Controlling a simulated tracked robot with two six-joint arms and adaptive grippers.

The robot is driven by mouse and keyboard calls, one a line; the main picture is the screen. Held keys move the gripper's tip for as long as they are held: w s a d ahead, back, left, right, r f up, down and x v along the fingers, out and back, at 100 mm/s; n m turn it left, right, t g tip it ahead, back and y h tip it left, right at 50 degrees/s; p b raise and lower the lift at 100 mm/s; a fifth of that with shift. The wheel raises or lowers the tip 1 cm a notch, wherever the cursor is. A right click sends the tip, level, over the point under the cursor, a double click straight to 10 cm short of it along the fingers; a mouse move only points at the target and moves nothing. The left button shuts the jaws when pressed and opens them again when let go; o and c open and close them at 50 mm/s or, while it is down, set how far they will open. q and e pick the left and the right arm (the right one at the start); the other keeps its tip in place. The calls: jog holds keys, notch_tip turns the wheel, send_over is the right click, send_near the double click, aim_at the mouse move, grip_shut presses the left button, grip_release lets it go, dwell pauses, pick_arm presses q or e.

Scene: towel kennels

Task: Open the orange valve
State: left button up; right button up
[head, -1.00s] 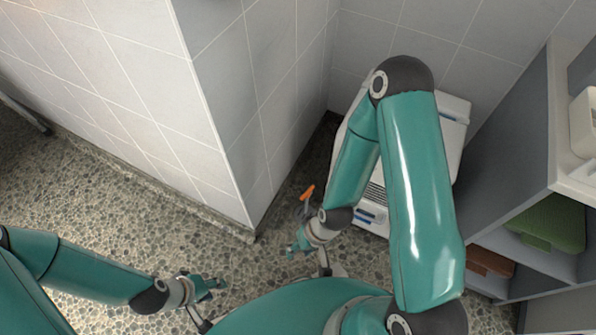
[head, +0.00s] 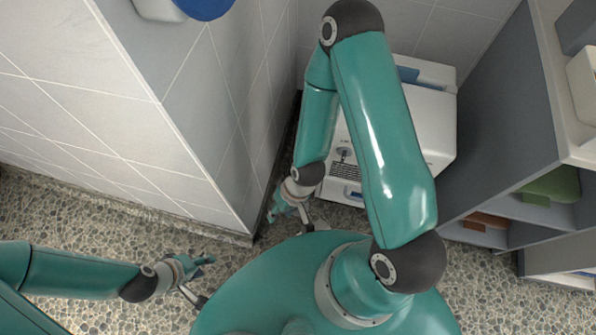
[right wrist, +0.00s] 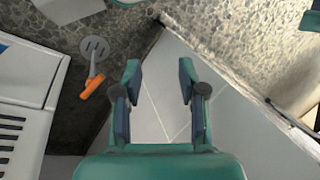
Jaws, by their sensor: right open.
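The orange valve handle (right wrist: 94,86) shows in the right wrist view, left of my right gripper (right wrist: 160,72). It joins a grey round fitting (right wrist: 95,46) by a short stem. My right gripper is open with nothing between its fingers, and a gap separates its left finger from the handle. In the head view my right gripper (head: 276,208) hangs low by the edge of the tiled wall, and I do not see the valve there. My left gripper (head: 196,264) is low at the left, over the pebbled floor, and its finger opening is too small to judge.
A tiled wall corner (head: 185,150) stands left of my right arm. A white appliance (head: 425,120) stands behind that arm, and its vented side (right wrist: 22,120) shows in the wrist view. A grey shelf unit (head: 495,120) borders the right. Pebbled floor (head: 90,215) is clear at the left.

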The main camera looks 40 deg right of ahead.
jog(key=w+d+r+m+g+h+p, duration=0.1)
jog(key=w+d+m+g+h+p, duration=0.3)
jog(key=w+d+m, duration=0.75)
jog(key=shift+n+t+h, duration=0.35)
jog(key=shift+t+h, duration=0.15)
jog(key=shift+t, duration=0.2)
jog(key=f+b, duration=0.2)
jog(key=f, duration=0.3)
jog(key=s+d+f+b, duration=0.1)
jog(key=f+b, duration=0.2)
jog(key=f, duration=0.2)
jog(key=s+f+b, duration=0.1)
jog(key=f+b, duration=0.1)
jog(key=f, duration=0.3)
jog(key=shift+d+f+b, duration=0.25)
jog(key=shift+f+b, duration=0.05)
grip_shut()
